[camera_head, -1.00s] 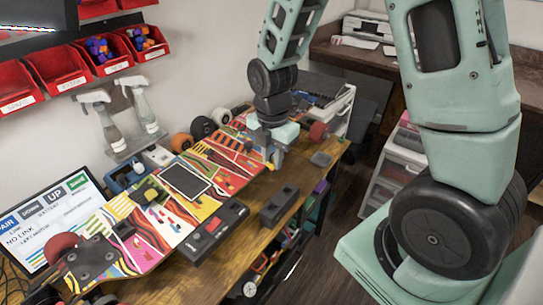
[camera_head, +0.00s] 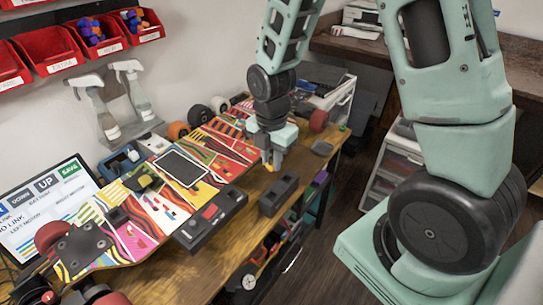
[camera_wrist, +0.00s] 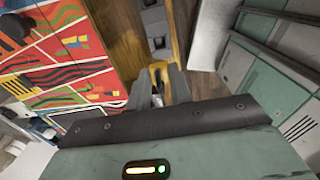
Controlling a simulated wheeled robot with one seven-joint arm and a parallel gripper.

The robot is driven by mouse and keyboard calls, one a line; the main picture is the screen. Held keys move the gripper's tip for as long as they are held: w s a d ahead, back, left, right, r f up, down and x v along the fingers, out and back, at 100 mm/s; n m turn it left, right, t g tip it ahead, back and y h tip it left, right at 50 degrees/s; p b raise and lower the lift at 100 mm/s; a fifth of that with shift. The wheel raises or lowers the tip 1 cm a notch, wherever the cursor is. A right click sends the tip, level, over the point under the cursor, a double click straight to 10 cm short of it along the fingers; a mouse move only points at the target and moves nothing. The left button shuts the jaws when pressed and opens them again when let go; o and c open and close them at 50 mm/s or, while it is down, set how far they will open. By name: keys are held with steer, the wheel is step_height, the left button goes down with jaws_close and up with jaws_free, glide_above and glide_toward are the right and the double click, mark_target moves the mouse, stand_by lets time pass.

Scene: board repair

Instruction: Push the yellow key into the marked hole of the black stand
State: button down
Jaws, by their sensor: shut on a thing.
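My gripper (camera_head: 270,162) is shut on the yellow key, pointing down above the table between the skateboard and the black stand. Only a small yellow bit of the key (camera_head: 269,168) shows under the fingertips in the head view. In the wrist view my gripper (camera_wrist: 158,88) hides much of what it holds. The black stand (camera_head: 278,196) is a low block on the wooden table, just below the gripper in the head view. In the wrist view the stand (camera_wrist: 155,27) is at the top centre, with several square recesses. I cannot tell which hole is marked. Key and stand are apart.
A colourful skateboard (camera_head: 150,215) lies along the table, left of the gripper. A black box with red buttons (camera_head: 210,221) lies at its near edge. Spray bottles (camera_head: 98,108), a monitor (camera_head: 45,215) and red bins (camera_head: 50,55) are at left. A drawer unit (camera_head: 390,165) stands right.

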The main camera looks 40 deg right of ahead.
mark_target(271, 172)
steer(key=shift+f+b, duration=2.35)
steer(key=shift+f, duration=1.4)
steer(key=shift+f+b, duration=0.5)
steer(key=shift+f, duration=1.2)
stand_by(1.0)
steer(key=c, duration=0.9)
jaws_free()
steer(key=shift+r, duration=0.2)
steer(key=shift+r+p, duration=0.35)
steer(key=shift+p, duration=0.25)
steer(key=shift+r, duration=0.1)
